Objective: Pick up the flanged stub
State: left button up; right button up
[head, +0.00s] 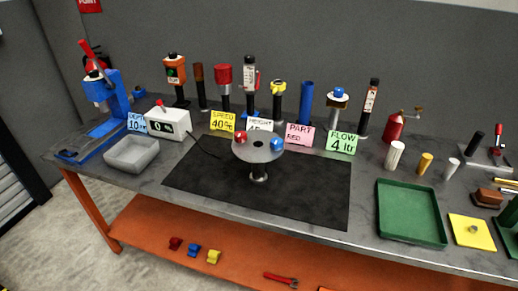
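A small grey round piece (473,229), which looks like the flanged stub, sits on a yellow square mat (457,242) at the right front of the bench. It is too small for me to make out its flange clearly. A grey round plate on a short post (258,153), apparently the tilting positioner, stands on the black mat (205,186). A red knob (241,137) and a blue knob (277,143) show on the plate. Neither of my grippers is in view.
A green tray (410,238) lies left of the yellow mat. A grey bin (132,166), a white control box (168,123) and a blue press (117,96) stand at the left. Several tools and cards line the back. The black mat is mostly clear.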

aim_at(257, 151)
jog(key=k+l+z, duration=0.2)
jog(key=l+z, duration=0.25)
jog(key=k+l+z, duration=0.2)
jog(key=l+z, duration=0.15)
jog(key=z, duration=0.15)
